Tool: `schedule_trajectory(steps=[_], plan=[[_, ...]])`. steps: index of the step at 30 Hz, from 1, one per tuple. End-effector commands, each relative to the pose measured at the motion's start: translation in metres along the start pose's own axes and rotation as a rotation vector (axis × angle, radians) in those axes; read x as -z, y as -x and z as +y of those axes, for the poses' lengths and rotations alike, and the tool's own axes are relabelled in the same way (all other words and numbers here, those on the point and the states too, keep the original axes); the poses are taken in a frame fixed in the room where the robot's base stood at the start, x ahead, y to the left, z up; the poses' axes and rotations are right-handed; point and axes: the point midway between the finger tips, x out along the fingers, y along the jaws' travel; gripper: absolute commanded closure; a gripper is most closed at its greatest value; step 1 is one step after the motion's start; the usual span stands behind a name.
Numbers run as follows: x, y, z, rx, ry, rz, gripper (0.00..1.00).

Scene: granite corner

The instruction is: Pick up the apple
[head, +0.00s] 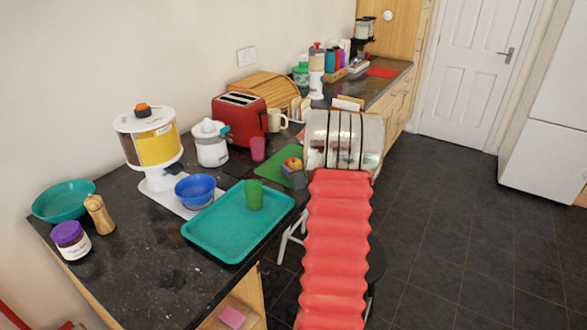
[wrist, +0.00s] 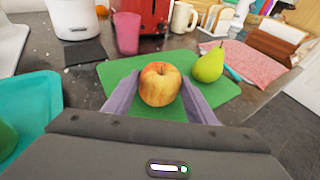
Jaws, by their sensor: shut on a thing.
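The red and yellow apple (wrist: 160,84) is between the two grey fingers of my gripper (wrist: 158,95) in the wrist view, above the green cutting board (wrist: 120,71). My gripper is shut on the apple. In the head view the apple (head: 293,164) shows at the tip of my gripper (head: 294,176), over the green board (head: 270,172). Whether the apple's underside touches the board is hidden.
A green pear (wrist: 209,66) lies on the board, right of the apple. A pink cup (wrist: 127,33) stands behind. A teal tray (head: 222,245) holds a green cup (head: 254,195). A red toaster (head: 240,120) and a cream mug (head: 277,121) stand beyond.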

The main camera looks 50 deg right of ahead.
Motion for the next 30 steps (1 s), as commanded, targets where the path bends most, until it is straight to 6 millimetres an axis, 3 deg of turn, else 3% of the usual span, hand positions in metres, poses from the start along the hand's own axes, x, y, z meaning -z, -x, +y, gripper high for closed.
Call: schedule_trajectory(steps=[8, 24, 30], plan=[[-0.009, 0.002, 0.0, 0.0, 0.001, -0.003, 0.74], [-0.088, 0.026, 0.001, -0.001, 0.002, -0.003, 0.74], [-0.096, 0.029, 0.001, -0.001, 0.001, 0.0, 0.74]])
